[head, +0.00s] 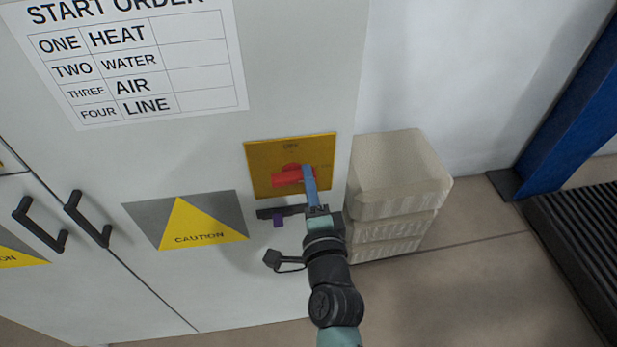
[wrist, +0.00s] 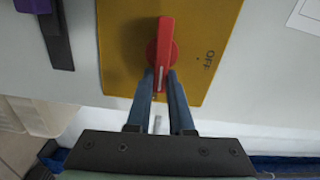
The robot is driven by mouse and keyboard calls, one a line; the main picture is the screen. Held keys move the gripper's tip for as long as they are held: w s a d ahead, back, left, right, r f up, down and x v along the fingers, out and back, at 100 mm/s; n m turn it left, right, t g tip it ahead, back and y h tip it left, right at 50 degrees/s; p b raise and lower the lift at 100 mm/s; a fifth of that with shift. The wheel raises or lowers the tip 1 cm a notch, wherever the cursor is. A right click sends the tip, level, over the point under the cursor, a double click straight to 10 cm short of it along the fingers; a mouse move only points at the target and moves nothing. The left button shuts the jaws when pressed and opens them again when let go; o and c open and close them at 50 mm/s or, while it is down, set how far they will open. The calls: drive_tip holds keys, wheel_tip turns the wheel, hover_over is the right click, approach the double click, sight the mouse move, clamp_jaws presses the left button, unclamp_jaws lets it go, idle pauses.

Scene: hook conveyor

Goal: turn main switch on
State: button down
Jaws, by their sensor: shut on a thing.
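The main switch is a red rotary handle (head: 286,178) on a yellow plate (head: 262,155) on the front of the grey cabinet. In the wrist view the handle (wrist: 165,40) stands upright in the picture, with a white mark at its lower end. The word OFF is on the plate to the right of it there. In the head view the handle lies roughly level, with the lettering above it. My gripper (head: 309,172) is shut on the handle's right end. In the wrist view its two blue fingers (wrist: 161,76) flank the handle's marked end.
A dark bar with a purple piece (head: 278,221) sits just below the plate. A yellow caution sign (head: 185,220), a start-order chart (head: 140,60) and black door handles (head: 87,218) are on the cabinet. Pale stacked blocks (head: 400,175) stand right of it, before a blue post (head: 575,110).

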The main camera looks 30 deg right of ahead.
drive_tip(key=shift+f+m, duration=0.2)
drive_tip(key=shift+m, duration=0.3)
drive_tip(key=c, duration=0.8)
unclamp_jaws()
drive_tip(key=shift+s, duration=0.15)
drive_tip(key=b+v, duration=0.3)
drive_tip(key=v, duration=0.9)
drive_tip(key=shift+s, duration=0.4)
drive_tip(key=shift+a+r, duration=0.1)
drive_tip(key=shift+a, duration=0.05)
